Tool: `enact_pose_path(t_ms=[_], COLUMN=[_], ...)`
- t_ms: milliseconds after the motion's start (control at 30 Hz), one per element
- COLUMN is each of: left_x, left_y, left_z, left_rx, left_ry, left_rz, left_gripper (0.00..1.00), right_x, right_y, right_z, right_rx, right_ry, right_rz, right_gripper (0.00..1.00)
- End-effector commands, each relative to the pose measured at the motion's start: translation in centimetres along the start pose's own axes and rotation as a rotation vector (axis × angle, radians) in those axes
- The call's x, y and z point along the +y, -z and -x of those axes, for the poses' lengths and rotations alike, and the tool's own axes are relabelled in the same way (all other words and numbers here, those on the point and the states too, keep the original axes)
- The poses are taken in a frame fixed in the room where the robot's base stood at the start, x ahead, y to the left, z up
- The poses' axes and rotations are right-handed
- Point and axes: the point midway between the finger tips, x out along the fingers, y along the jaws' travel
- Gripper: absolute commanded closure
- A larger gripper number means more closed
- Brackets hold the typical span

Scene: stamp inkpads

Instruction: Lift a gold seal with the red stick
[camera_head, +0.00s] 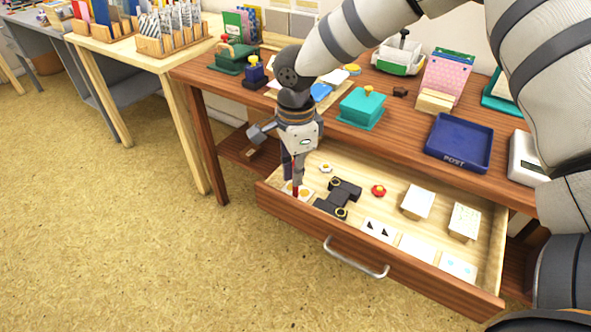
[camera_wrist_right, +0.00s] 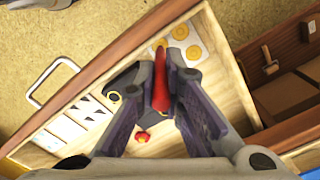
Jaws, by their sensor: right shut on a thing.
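The stick's tip is close to a white sheet (camera_head: 305,187) with round gold seals (camera_head: 304,194). I cannot tell whether the tip touches the sheet or a seal. My left gripper is not in view.
The drawer (camera_head: 462,277) also holds dark blocks with gold rings (camera_head: 345,190), a red round piece (camera_head: 378,190) and several white cards (camera_head: 418,202). The tabletop above carries a teal box (camera_head: 361,111) and a blue tray (camera_head: 459,142). Drawer walls stand close around the gripper.

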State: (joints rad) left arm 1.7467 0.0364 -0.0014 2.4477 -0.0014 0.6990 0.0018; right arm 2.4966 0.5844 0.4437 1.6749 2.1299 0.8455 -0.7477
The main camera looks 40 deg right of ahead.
Motion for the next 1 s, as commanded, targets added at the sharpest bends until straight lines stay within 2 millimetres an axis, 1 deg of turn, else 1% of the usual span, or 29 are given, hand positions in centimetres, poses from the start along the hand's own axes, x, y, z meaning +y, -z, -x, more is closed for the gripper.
enact_pose_path(t_ms=[667, 1000], left_x=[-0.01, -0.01], left_y=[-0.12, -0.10], left_z=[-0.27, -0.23], left_rx=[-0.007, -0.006], left_ry=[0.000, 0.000], left_rz=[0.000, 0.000], left_gripper=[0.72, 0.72], right_x=[0.01, 0.01], right_y=[0.01, 0.00], right_z=[-0.87, -0.86], right_rx=[0.000, 0.000], right_ry=[-0.001, 0.000], right_rz=[0.000, 0.000], right_gripper=[1.00, 1.00])
